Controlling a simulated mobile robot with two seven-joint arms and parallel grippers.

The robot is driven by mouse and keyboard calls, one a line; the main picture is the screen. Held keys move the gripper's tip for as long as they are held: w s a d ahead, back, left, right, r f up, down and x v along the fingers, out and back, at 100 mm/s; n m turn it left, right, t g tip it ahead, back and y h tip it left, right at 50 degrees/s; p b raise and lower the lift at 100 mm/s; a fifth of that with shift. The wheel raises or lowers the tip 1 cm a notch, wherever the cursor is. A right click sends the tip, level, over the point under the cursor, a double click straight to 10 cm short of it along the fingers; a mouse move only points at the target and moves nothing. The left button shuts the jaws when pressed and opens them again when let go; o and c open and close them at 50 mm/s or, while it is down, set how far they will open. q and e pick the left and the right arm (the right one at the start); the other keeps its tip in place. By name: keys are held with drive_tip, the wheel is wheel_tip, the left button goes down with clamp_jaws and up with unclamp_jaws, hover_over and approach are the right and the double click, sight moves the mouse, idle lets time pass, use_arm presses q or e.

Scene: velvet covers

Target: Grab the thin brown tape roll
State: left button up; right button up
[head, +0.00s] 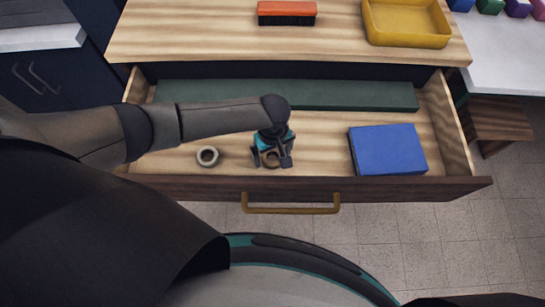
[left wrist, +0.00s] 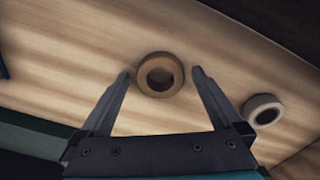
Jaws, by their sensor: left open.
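The brown tape roll (left wrist: 146,84) lies flat on the drawer floor. In the left wrist view it sits between the tips of my open left gripper (left wrist: 161,74), with a small space on the right finger's side. In the head view my left gripper (head: 271,160) points down over the brown roll (head: 271,166), which is partly hidden by the fingers. A paler beige roll (head: 207,156) lies on the drawer floor to the left; it also shows in the left wrist view (left wrist: 250,107), outside the right finger. My right gripper is not in view.
The open wooden drawer (head: 180,189) also holds a blue box (head: 387,149) at the right and a long green box (head: 350,95) along the back. An orange brush (head: 287,13) and a yellow tray (head: 405,40) stand on the top above. Drawer floor between the rolls and blue box is clear.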

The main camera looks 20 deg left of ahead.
use_arm(q)
drive_tip(key=c, duration=1.3)
drive_tip(key=shift+r, duration=0.1)
